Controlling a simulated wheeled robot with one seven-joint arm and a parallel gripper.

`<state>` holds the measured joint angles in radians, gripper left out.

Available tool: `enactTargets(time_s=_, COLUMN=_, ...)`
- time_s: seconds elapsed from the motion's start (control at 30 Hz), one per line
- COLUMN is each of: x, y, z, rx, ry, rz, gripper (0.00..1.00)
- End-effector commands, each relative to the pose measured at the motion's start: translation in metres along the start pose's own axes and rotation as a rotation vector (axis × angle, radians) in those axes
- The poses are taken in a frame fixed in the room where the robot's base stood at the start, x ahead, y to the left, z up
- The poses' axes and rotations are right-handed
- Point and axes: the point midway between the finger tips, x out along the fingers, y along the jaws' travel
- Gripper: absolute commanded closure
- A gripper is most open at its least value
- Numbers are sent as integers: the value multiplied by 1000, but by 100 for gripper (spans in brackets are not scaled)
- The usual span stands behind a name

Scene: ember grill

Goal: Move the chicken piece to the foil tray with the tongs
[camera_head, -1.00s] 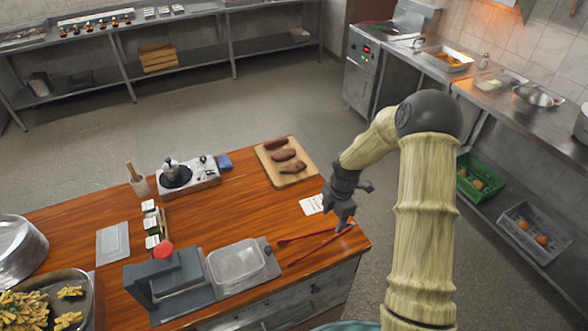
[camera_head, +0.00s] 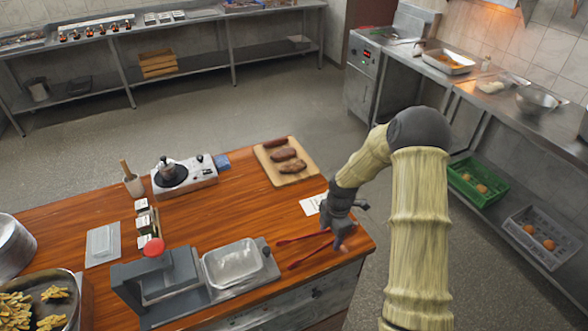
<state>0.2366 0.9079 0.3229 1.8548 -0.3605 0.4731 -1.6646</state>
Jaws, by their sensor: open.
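Red tongs (camera_head: 304,238) lie on the wooden table near its right front corner, two arms spread to the left. My gripper (camera_head: 340,246) points down at their right end, open; whether its fingers straddle or touch them I cannot tell. A shiny tray (camera_head: 232,264), which looks like the foil tray, sits on a grey stand left of the tongs. A cutting board (camera_head: 300,174) behind them bears a sausage-like piece (camera_head: 275,142) and two brown meat pieces (camera_head: 288,160); I cannot tell which, if any, is chicken.
A white card (camera_head: 312,205) lies beside my gripper. A grey press with a red knob (camera_head: 154,248) stands left of the tray. A burner device (camera_head: 185,178) and small containers (camera_head: 143,222) stand further left. A pan of fries (camera_head: 55,290) is at lower left. The table between board and tray is clear.

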Motion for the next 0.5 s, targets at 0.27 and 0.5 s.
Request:
enactTargets(time_s=0.27, x=0, y=0, z=0, rx=0, ry=0, rz=0, gripper=70)
enactTargets(time_s=0.5, x=-3, y=0, z=0, rx=0, ry=0, rz=1, gripper=70)
